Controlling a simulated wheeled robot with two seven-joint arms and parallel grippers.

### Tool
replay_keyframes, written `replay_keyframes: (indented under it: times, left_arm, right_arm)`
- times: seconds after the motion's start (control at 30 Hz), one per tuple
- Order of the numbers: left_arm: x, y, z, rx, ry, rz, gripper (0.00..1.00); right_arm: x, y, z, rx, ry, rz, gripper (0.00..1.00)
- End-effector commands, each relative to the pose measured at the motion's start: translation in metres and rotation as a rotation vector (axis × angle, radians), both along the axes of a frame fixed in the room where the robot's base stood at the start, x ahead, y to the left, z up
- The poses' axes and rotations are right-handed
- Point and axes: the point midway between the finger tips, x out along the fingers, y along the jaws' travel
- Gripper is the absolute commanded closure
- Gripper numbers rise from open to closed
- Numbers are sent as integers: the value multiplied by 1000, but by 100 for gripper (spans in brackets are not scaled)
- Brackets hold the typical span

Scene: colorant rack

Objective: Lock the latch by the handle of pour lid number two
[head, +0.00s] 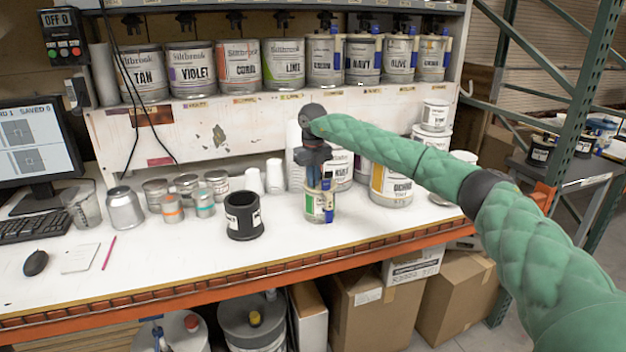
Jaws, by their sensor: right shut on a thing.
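A small can (313,210) with a green-marked label stands upright on the white bench near its front edge. A blue pour-lid handle (328,204) runs down its right side. My right gripper (318,172) points down onto the top of this can and is shut on the pour lid there. The gripper hides most of the lid and its latch, so I cannot tell the latch's position or read a number. My left gripper is not in view.
A black cup (243,222) stands left of the can, and an Ochre can (391,187) behind right. Several small tins (187,186) stand further left. Several cans, including Navy (363,60), line the shelf above. Bare bench (150,255) lies front left.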

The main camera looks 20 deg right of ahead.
Motion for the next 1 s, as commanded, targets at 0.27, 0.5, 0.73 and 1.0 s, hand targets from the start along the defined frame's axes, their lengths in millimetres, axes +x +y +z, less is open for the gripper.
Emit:
replay_keyframes:
  times: [0.27,0.5,0.73,1.0]
  left_arm:
    - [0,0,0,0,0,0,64]
    - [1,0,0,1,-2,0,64]
    - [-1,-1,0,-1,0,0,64]
    - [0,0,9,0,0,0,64]
  right_arm:
    - [0,0,0,0,0,1,90]
    - [0,0,0,0,0,1,70]
    - [0,-1,3,0,-1,1,70]
    - [0,-5,28,0,-2,1,70]
